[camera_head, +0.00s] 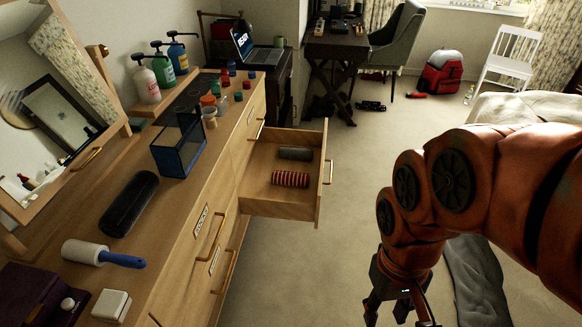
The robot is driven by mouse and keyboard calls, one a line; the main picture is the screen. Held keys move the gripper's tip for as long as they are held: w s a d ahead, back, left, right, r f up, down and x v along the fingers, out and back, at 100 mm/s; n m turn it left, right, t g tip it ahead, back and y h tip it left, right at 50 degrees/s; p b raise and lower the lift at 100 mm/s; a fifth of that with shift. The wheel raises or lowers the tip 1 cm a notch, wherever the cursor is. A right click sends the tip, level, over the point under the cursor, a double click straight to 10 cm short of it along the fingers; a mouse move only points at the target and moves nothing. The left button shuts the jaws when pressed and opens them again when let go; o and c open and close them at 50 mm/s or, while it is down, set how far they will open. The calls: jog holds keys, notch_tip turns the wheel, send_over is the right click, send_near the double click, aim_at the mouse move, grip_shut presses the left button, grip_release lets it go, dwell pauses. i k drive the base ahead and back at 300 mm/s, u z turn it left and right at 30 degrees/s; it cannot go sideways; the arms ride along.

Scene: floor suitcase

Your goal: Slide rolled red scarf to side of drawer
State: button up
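The rolled red scarf (290,179), with pale stripes, lies in the open dresser drawer (259,206), near the drawer's front-left part as pictured. A grey roll (295,154) lies behind it in the same drawer, with a small gap between them. My gripper (400,312) hangs at the bottom edge of the picture, to the right of the drawer and apart from it. Its fingertips are cut off by the frame, so I cannot tell whether it is open. Nothing held is visible.
The dresser top (175,215) holds a dark blue glass box (180,147), a black cylinder (130,203), a lint roller (100,254), pump bottles and small jars. Carpet (300,262) is clear between drawer and gripper. A red backpack (443,74) and white chair (512,60) stand farther back.

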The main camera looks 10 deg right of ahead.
aim_at(285, 178)
jog(key=z, duration=0.6)
jog(key=i, duration=2)
jog(key=u, duration=2.55)
